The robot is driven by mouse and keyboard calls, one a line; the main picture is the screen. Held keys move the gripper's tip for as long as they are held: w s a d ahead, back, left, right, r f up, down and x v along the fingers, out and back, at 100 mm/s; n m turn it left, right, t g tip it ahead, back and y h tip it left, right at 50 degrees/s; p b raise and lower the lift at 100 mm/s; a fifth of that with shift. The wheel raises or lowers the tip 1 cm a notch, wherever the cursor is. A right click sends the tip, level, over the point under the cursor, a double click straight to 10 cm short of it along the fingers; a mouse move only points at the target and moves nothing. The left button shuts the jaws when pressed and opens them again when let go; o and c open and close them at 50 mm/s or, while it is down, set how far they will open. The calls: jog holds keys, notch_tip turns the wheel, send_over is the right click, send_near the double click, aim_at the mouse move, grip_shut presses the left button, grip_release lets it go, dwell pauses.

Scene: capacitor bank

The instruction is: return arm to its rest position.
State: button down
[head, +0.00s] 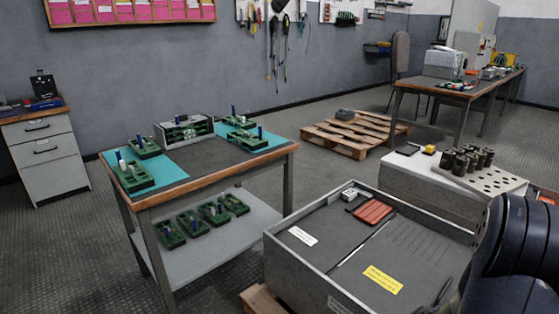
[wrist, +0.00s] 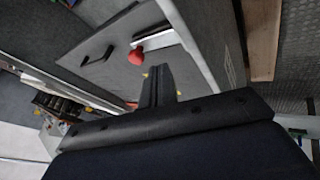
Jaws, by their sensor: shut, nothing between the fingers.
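My arm (head: 515,262) shows as dark, rounded links at the right edge of the head view, beside the large grey tray. My gripper (wrist: 158,72) is in the wrist view, its dark fingers together and empty. The fingers point toward a grey panel with a red knob (wrist: 136,56); I cannot tell whether they touch anything. In the head view the gripper is mostly hidden or out of frame.
The grey tray (head: 290,262) holds a red-brown slotted block (head: 373,212). A stand with dark cylinders (head: 470,160) is behind it. A workbench (head: 195,175) with green holders is at left. A pallet (head: 352,135) lies on the floor behind.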

jog(key=shift+p+v, duration=0.95)
jog(key=shift+v, duration=1.45)
